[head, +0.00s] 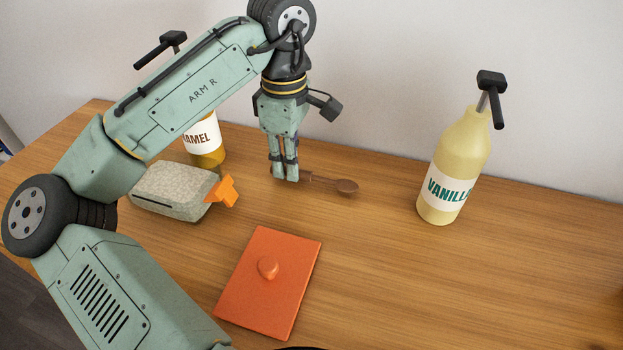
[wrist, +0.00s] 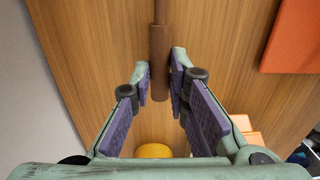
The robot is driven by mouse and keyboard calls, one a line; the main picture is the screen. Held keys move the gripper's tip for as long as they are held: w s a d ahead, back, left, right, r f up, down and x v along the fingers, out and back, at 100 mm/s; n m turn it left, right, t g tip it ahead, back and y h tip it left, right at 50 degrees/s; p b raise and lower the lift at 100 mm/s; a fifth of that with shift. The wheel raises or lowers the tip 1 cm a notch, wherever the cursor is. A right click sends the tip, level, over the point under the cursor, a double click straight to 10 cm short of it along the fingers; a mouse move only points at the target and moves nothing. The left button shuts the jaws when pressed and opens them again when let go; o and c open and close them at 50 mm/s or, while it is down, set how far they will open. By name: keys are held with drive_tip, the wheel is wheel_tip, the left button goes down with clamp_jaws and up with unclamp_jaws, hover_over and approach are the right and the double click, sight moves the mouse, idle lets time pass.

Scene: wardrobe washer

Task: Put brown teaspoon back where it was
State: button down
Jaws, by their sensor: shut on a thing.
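The brown teaspoon (head: 346,187) is at the back middle of the wooden table, its bowl pointing right in the head view. My gripper (head: 286,179) points down at the left end of the spoon and is shut on its handle. In the wrist view the brown handle (wrist: 159,75) lies between the two fingertips and runs up out of the picture; the bowl is out of that view. The spoon is at or just above the table; I cannot tell whether it touches.
An orange board (head: 288,255) with a small bump lies in front. A vanilla bottle (head: 447,190) with a black pump stands right. A caramel bottle (head: 205,145), partly behind my arm, and a grey speckled block (head: 170,190) with an orange piece (head: 223,191) are left. Table (head: 400,285) front right is clear.

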drive_tip(key=shift+f, duration=0.65)
drive_tip(key=c, duration=1.5)
unclamp_jaws()
drive_tip(key=shift+o, duration=0.8)
drive_tip(key=shift+o, duration=1.1)
drive_tip(key=shift+r, duration=0.15)
wheel_tip(320, 180, up, 4)
drive_tip(key=p, duration=0.4)
drive_tip(key=shift+f, duration=0.2)
wheel_tip(320, 180, up, 6)
drive_tip(key=shift+r, duration=0.15)
wheel_tip(320, 180, up, 12)
drive_tip(key=shift+w, duration=0.15)
